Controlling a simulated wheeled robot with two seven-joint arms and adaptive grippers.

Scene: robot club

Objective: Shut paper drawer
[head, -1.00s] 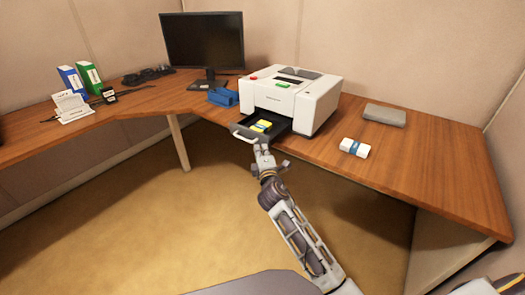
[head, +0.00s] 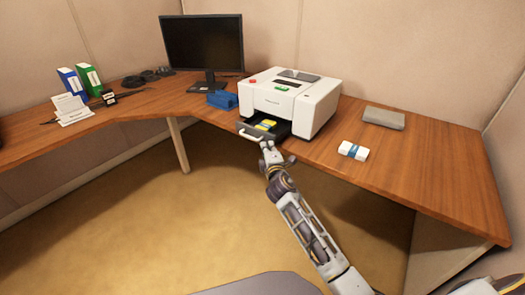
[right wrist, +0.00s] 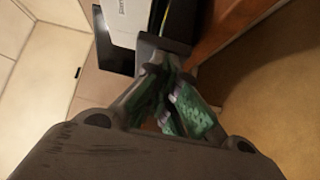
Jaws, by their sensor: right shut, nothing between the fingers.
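The white printer (head: 290,102) stands on the wooden desk in the head view. Its dark paper drawer (head: 249,130) sticks out of the front, partly open, with a yellow-and-green item (head: 265,125) lying in it. My right gripper (head: 268,145) is shut and empty at the drawer's front edge and seems to touch it. In the right wrist view the closed fingers (right wrist: 168,85) point at the drawer front (right wrist: 160,44), and the printer lies beyond. My left gripper is not in view.
A blue box (head: 222,98) and a monitor (head: 203,45) stand left of the printer. A white packet with a blue band (head: 353,151) and a grey flat box (head: 384,117) lie to its right. The desk (head: 420,170) is clear at the right.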

